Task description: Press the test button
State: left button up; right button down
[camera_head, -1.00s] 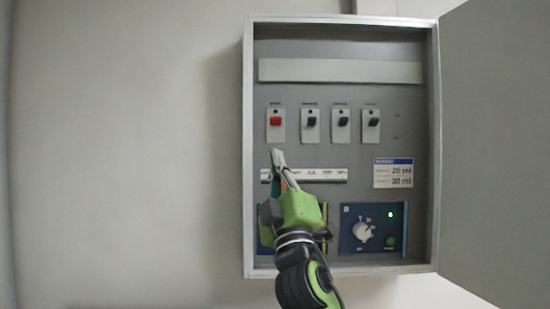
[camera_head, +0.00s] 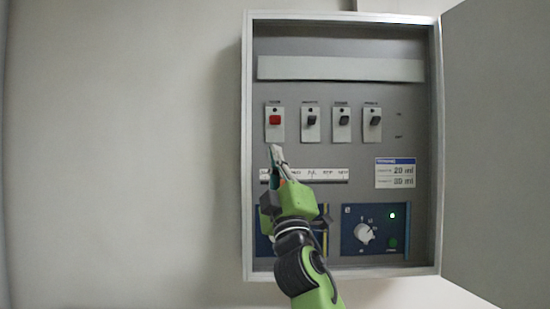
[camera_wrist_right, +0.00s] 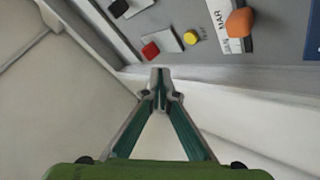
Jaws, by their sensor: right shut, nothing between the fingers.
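The control panel sits in an open grey wall cabinet (camera_head: 246,200). A red switch (camera_head: 275,120) is at the left end of a row of switches; a red piece (camera_wrist_right: 150,51) and a small yellow round button (camera_wrist_right: 191,37) show in the right wrist view. A small green button (camera_head: 392,243) is at the lower right in the head view. I cannot read which one is labelled test. My right gripper (camera_head: 275,149) is shut and empty, its tips just below the red switch in the head view. In the wrist view its tips (camera_wrist_right: 160,76) appear apart from the buttons.
Black switches (camera_head: 312,119) continue the row. An orange knob (camera_wrist_right: 240,22) shows in the wrist view. A blue module (camera_head: 350,245) has a white dial (camera_head: 364,233) and a lit green lamp. The cabinet door (camera_head: 495,140) stands open at right; the wall at left is bare.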

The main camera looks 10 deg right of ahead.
jog(key=w+b, duration=0.1)
jog(key=w, duration=0.2)
jog(key=w+d+b, duration=0.1)
jog(key=w, duration=0.1)
jog(key=shift+b, duration=0.35)
dwell(1.1)
jog(key=shift+w+b, duration=0.4)
jog(key=shift+w, duration=0.05)
